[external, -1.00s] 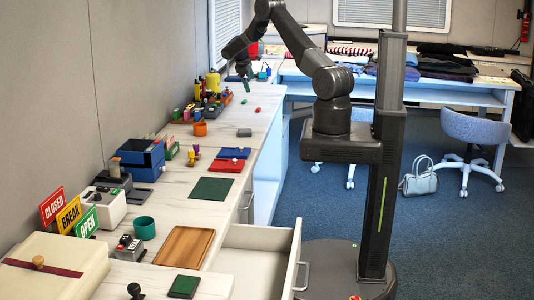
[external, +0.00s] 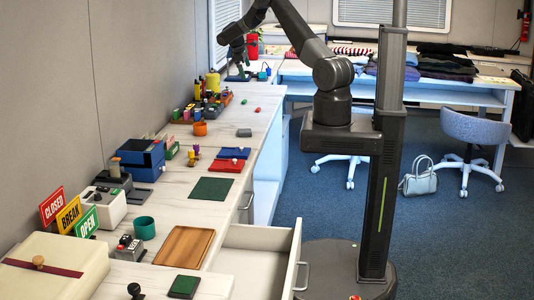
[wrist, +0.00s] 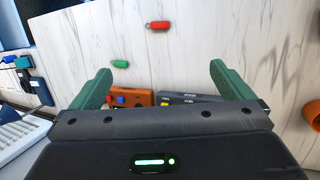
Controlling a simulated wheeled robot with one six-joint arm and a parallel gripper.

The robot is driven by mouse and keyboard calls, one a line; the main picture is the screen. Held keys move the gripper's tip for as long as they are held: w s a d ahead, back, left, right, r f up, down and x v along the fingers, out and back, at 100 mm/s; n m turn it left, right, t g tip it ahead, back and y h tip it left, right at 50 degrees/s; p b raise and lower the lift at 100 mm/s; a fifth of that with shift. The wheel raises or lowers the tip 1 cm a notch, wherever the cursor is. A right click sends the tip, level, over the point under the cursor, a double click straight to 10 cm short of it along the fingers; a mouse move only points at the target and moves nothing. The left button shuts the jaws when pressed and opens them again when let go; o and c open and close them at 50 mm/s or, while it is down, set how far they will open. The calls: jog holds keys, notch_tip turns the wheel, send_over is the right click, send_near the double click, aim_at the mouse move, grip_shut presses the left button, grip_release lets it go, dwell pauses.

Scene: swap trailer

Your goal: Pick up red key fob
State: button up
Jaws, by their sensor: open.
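The red key fob (wrist: 158,25) lies on the pale marbled counter, near the top of the wrist view. In the external view it is a tiny red spot (external: 258,110) toward the counter's far part. A green key fob (wrist: 120,63) lies lower left of it in the wrist view. My gripper (wrist: 165,76) is open, with its two green fingers wide apart and nothing between them. It is above the counter and apart from the red fob, which is beyond the fingertips in the wrist view. In the external view my gripper (external: 240,72) is behind and left of the fob.
An orange box (wrist: 131,98) and a dark box beside it show below the gap between my fingers. An orange cup (wrist: 312,112) is at the right edge. A white keyboard (wrist: 20,132) is at lower left. The counter around the red fob is clear.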

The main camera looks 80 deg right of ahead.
jog(key=c, duration=1.2)
jog(key=shift+c, duration=0.2)
jog(key=n+t+b, duration=0.2)
jog(key=n+b, duration=1.4)
jog(key=n, duration=0.2)
send_near(257, 109)
jog(key=f, duration=0.3)
jog(key=shift+s+a+f, duration=0.2)
jog(key=shift+s, duration=0.1)
jog(key=shift+d+p+x, duration=0.15)
jog(key=shift+d+x, duration=0.05)
jog(key=shift+x, duration=1)
jog(key=shift+d+p+x, duration=0.15)
jog(key=shift+d+x, duration=0.05)
jog(key=shift+x, duration=1.05)
